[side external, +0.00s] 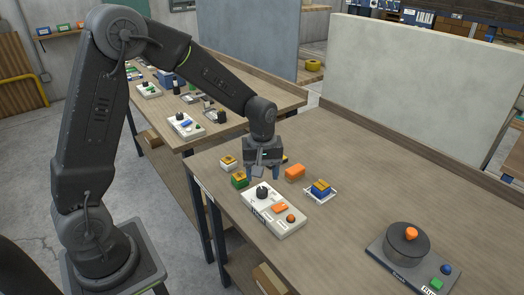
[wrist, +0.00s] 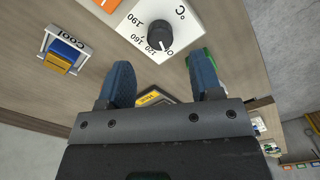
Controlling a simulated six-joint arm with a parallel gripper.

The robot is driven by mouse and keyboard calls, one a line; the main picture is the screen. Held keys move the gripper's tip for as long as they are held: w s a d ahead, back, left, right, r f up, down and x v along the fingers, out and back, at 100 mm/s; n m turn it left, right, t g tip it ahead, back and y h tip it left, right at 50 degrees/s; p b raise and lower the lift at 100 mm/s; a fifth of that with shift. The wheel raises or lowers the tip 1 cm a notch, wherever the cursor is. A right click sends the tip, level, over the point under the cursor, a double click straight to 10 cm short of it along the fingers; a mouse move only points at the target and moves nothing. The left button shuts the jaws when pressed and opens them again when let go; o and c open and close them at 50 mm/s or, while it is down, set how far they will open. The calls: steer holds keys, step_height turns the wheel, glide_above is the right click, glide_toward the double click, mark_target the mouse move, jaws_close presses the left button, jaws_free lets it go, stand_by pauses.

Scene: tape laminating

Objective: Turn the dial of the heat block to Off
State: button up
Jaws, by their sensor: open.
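The heat block is a white panel (side external: 268,222) with a black dial (side external: 262,192), an orange switch and a round orange-red button. In the wrist view the dial (wrist: 160,33) is ringed by printed marks 120, 160, 190 and °C, with a partly covered mark beginning with "O" beside it. I cannot clearly read which mark the dial points to. My gripper (side external: 262,172) hangs pointing down, just above and behind the dial. In the wrist view its two blue fingers (wrist: 162,75) are wide apart and empty, with the dial beyond their tips, not between them.
A tray marked Cool (wrist: 45,42) holds a blue and yellow block (side external: 320,187). A dark plate device (side external: 408,240) with an orange knob stands at front right. Bare table lies between.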

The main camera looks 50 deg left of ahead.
mark_target(262, 189)
step_height(262, 189, up, 8)
steer(key=shift+r, duration=0.15)
stand_by(0.3)
steer(key=s+d+r+m+t, duration=0.2)
steer(key=s+r+m, duration=0.2)
steer(key=s, duration=0.6)
steer(key=s+d+r+m+t, duration=0.2)
steer(key=s+r+m+t, duration=0.1)
steer(key=s+m, duration=0.4)
steer(key=s+r, duration=0.1)
steer(key=s, duration=0.1)
steer(key=shift+s+d+m+t, duration=0.15)
steer(key=shift+s+m+t, duration=0.15)
steer(key=shift+s, duration=0.05)
